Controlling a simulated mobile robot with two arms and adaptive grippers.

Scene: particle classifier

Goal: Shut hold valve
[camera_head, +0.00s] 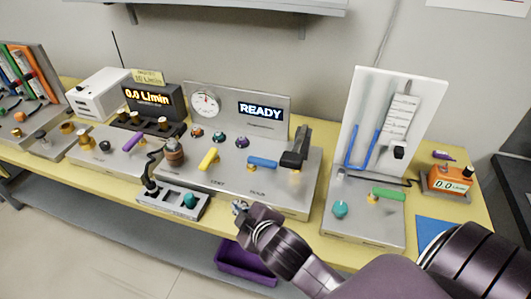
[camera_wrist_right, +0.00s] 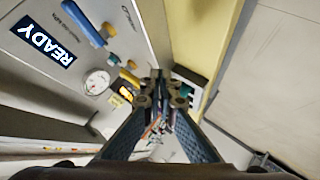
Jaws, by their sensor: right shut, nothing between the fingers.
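The hold valve has a blue lever handle (camera_head: 262,162) on the right half of the central metal panel box (camera_head: 308,187), above a small label that looks like HOLD. The blue handle also shows at the top of the wrist view (camera_wrist_right: 84,22). The yellow lever (camera_head: 208,158) is to its left, and it shows in the wrist view too (camera_wrist_right: 130,78). My right gripper (camera_head: 240,207) is shut and empty, in front of the panel box's front edge, below the blue handle and apart from it. Its fingertips show together in the wrist view (camera_wrist_right: 160,88). My left gripper is out of view.
A black upright piece (camera_head: 296,148) stands right of the blue handle. A READY display (camera_head: 262,111) and a gauge (camera_head: 206,103) are behind. A small grey box with a teal knob (camera_head: 189,200) lies left of my gripper. A white board (camera_head: 365,100) stands to the right.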

